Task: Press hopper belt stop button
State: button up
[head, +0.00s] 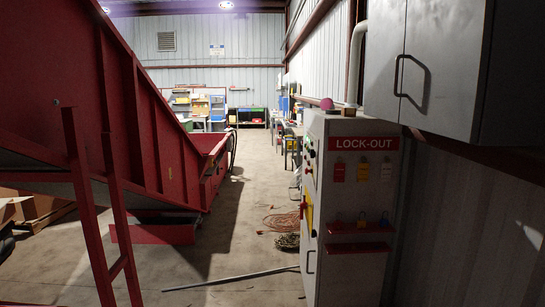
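A grey control cabinet (341,270) stands right of the middle, with a red LOCK-OUT sign on the side facing me. Its left face (311,180) is seen almost edge-on and carries several small controls and a yellow plate (309,214) with a red part on it. I cannot tell which control is the hopper belt stop button. A pinkish-red dome (327,103) sits on top. A large red hopper or conveyor structure (150,110) fills the left side. My gripper is not in view.
A grey wall cabinet (440,60) hangs upper right. A thin rod (232,280) lies on the floor left of the control cabinet, with coiled cables (285,222) beyond. A red ladder-like frame (92,220) stands left. The concrete aisle between is mostly clear.

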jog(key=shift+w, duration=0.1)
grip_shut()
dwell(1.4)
